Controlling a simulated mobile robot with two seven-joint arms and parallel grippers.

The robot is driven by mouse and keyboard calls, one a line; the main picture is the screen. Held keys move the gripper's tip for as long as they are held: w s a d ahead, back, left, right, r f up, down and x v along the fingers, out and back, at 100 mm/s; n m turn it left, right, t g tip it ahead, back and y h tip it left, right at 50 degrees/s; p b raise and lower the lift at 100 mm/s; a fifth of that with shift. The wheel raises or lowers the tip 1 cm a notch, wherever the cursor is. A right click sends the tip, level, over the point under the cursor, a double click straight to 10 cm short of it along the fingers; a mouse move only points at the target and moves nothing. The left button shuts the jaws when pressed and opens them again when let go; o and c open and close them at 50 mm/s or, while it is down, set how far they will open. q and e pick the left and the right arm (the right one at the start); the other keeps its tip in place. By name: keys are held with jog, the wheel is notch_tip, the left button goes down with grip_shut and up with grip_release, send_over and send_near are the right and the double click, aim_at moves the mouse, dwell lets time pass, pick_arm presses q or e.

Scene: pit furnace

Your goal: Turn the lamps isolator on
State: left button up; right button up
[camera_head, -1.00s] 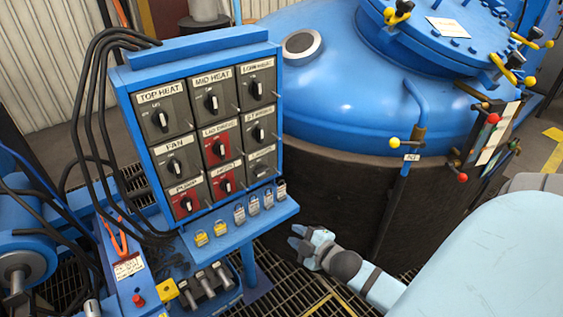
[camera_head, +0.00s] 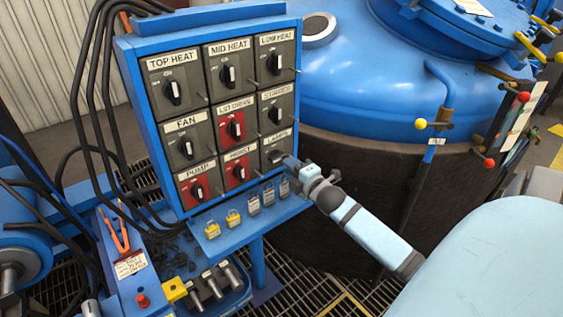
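The lamps isolator (camera_head: 277,145) is the grey switch at the bottom right of the blue panel, under the label LAMPS. My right gripper (camera_head: 287,162) is at its lower right, with its fingertips at or just in front of the knob. The fingers hide part of the knob, so I cannot tell its position or whether they touch it. The finger gap is too small to read. My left gripper is not in view.
The blue panel (camera_head: 127,60) holds several other isolators close by, with red PUMP, HOIST and LID DRIVE switches. Black cables run down the left side. The blue furnace vessel (camera_head: 370,95) stands behind to the right.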

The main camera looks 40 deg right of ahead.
aim_at(280, 159)
jog(key=shift+w+d, duration=0.2)
jog(key=shift+w, duration=2.1)
grip_shut()
